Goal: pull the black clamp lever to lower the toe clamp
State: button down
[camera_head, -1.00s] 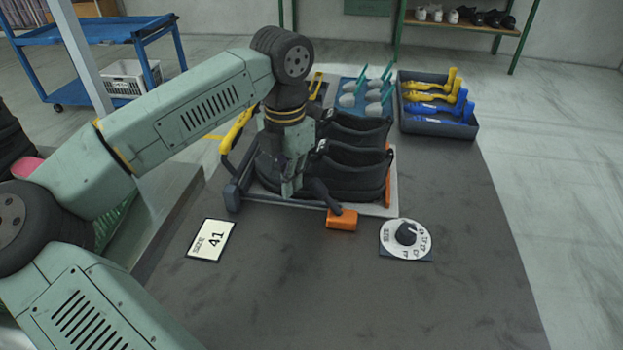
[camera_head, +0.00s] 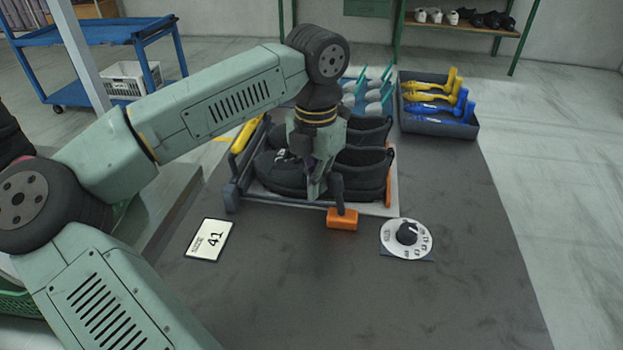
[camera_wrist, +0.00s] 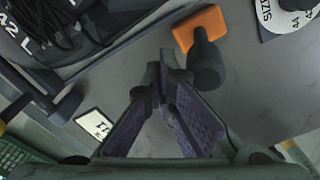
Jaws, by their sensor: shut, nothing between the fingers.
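The black clamp lever (camera_head: 337,190) stands roughly upright on an orange block (camera_head: 342,220) at the front of the shoe fixture. In the wrist view, its dark knob (camera_wrist: 207,68) points toward the camera. My gripper (camera_head: 314,192) is shut and empty, just left of the lever. In the wrist view, the fingertips (camera_wrist: 168,76) are close beside the knob; I cannot tell whether they touch it. A yellow bar (camera_head: 246,134) on grey arms, seemingly the toe clamp, is at the fixture's left. Two black shoes (camera_head: 362,160) lie in the fixture, partly hidden by my arm.
A size dial (camera_head: 407,238) lies right of the orange block, and a card reading 41 (camera_head: 209,240) lies to the left. A dark tray (camera_head: 440,125) of yellow and blue pieces stands behind at the right. The front of the table is clear.

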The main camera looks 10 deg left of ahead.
aim_at(342, 186)
jog(key=shift+d+b, duration=0.35)
jog(key=shift+d, duration=2.2)
jog(key=shift+a, duration=0.1)
jog(key=shift+a, duration=0.7)
jog(key=shift+r+p, duration=2.85)
jog(key=shift+r, duration=1.7)
jog(key=shift+f, duration=0.1)
